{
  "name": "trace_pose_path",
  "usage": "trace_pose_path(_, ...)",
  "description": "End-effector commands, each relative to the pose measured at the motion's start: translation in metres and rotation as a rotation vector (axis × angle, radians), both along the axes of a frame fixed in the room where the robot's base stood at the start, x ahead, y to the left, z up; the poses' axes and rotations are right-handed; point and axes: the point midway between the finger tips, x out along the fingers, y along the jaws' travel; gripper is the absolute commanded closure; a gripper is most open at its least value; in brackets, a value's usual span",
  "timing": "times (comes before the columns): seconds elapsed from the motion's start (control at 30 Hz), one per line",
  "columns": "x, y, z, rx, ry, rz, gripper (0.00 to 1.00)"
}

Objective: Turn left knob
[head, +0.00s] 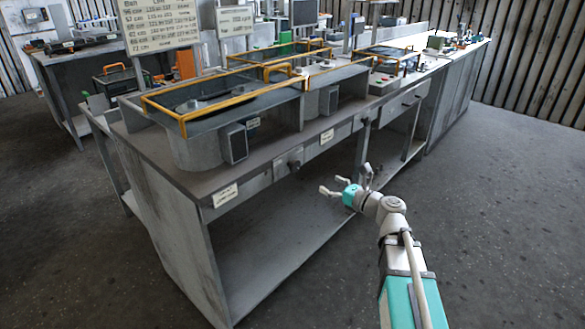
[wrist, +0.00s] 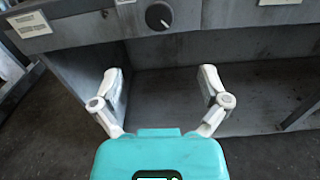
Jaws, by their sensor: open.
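The left knob (head: 295,164) is a small dark round knob on the grey front rail of the bench. It shows in the wrist view (wrist: 158,15) near the top, with a pale mark on its face. A second knob (head: 365,121) sits further right along the same rail. My gripper (head: 345,179) is in front of the bench, to the right of and apart from the left knob. In the wrist view its two white fingers (wrist: 160,74) are spread wide with nothing between them, below the knob in the picture.
The bench (head: 255,170) has an open lower shelf (head: 265,255) behind the fingers. A paper label (head: 225,195) is left of the knob. A housing with an orange frame (head: 183,122) stands on top. The floor (head: 490,200) to the right is clear.

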Motion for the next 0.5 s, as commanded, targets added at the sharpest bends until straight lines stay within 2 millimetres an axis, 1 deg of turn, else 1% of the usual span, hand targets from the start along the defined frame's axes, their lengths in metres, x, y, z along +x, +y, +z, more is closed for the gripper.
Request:
trace_pose_path(0.27, 0.012, 0.015, 0.0, -0.001, 0.0, 0.002, 0.05)
trace_pose_path(0.5, 0.033, 0.041, 0.0, -0.001, 0.0, 0.003, 0.05)
